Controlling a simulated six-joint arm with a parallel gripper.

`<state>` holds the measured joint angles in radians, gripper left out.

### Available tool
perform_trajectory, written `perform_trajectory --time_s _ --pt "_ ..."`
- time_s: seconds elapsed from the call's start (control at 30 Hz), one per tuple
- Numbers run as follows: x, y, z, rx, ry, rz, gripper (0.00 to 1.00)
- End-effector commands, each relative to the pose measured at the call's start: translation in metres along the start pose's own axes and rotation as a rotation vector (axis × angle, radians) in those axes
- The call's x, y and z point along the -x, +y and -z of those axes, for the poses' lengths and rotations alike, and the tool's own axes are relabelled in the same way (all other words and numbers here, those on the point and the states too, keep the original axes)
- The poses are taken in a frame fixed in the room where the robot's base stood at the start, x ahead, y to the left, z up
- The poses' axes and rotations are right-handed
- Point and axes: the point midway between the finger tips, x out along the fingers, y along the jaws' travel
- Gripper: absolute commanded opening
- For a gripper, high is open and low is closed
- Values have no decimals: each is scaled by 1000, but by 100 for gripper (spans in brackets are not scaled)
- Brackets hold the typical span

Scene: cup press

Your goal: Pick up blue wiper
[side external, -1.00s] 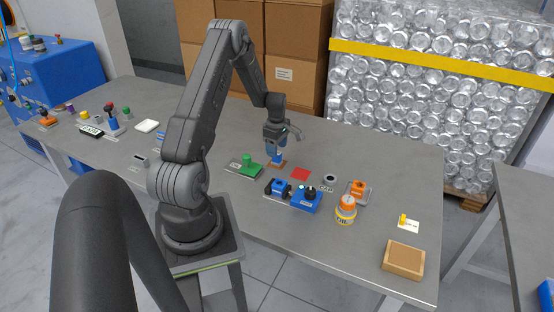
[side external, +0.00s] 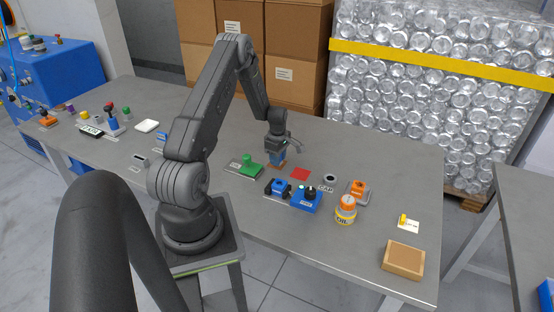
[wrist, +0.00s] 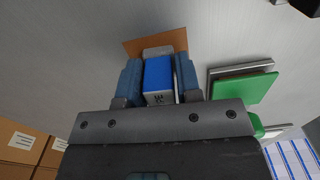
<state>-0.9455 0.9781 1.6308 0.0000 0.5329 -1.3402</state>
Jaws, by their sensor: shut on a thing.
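The blue wiper (wrist: 158,76) has a blue top and a pale lower part with small dark marks. It stands over a brown-orange pad (wrist: 174,39) on the grey table, and the pad's edge also shows in the side view (side external: 279,167). My gripper (side external: 277,159) points down at the wiper. In the wrist view its two blue fingers (wrist: 158,82) are shut on the wiper, one on each side. The fingers hide most of the wiper in the side view, and I cannot tell whether its base touches the pad.
A green block (side external: 250,169) with a knob lies close to the left. A red square (side external: 300,174), a blue box with a black dial (side external: 308,199) and an orange-topped jar (side external: 346,209) lie to the right. The table's front right is fairly open beside a wooden tray (side external: 403,275).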

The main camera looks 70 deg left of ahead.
Motion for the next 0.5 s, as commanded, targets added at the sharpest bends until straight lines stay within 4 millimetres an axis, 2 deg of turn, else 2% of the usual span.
perform_trajectory --time_s 0.03,0.2,0.4,0.5 --pt "0 0 0 0 0 0 23" --pt "0 0 0 0 0 -1 8" --pt "1 0 0 0 0 -1 8" --pt "8 1 0 0 0 -2 8"
